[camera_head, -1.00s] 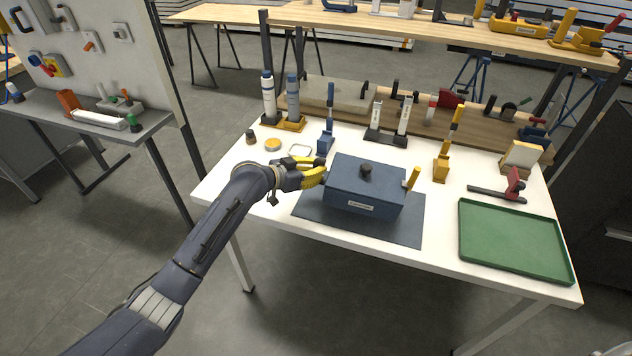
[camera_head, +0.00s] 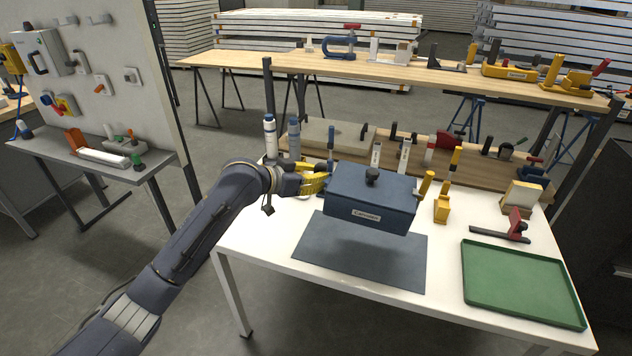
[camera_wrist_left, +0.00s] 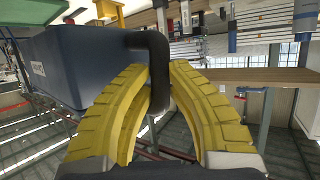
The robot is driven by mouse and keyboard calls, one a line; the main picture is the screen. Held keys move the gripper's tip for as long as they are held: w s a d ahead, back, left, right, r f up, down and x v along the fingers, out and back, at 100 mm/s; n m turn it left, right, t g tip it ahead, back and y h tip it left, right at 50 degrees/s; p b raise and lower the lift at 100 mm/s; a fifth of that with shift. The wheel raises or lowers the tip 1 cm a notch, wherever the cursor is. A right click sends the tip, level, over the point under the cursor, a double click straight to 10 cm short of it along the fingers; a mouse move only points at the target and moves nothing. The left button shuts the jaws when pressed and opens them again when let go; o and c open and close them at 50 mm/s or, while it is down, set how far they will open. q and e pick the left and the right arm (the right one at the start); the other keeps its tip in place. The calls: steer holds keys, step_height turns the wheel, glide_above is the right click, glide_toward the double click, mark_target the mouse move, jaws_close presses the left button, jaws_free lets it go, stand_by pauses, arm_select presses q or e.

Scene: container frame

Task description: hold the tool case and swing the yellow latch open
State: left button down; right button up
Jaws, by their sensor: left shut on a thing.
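The blue tool case (camera_head: 350,210) is in the air above the dark mat (camera_head: 345,255), with a black knob on its lid and a white label on its front. The yellow latch (camera_head: 426,184) sticks up at an angle at the case's right end. My left gripper (camera_head: 326,183) is at the case's left end. In the left wrist view, its yellow fingers (camera_wrist_left: 158,85) are shut on the black side handle (camera_wrist_left: 152,45) of the case (camera_wrist_left: 75,60). My right gripper is not in view.
A green tray (camera_head: 525,285) lies at the table's right front. A red clamp (camera_head: 515,225) and a yellow upright toggle (camera_head: 443,205) stand right of the case. Bottles (camera_head: 270,138) and a wooden shelf with tools stand behind it.

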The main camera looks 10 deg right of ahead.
arm_select(q)
steer(key=shift+r, duration=0.15)
steer(key=shift+d+f, duration=0.15)
steer(key=shift+f, duration=4.15)
steer(key=shift+d+f, duration=0.15)
steer(key=shift+f, duration=4.45)
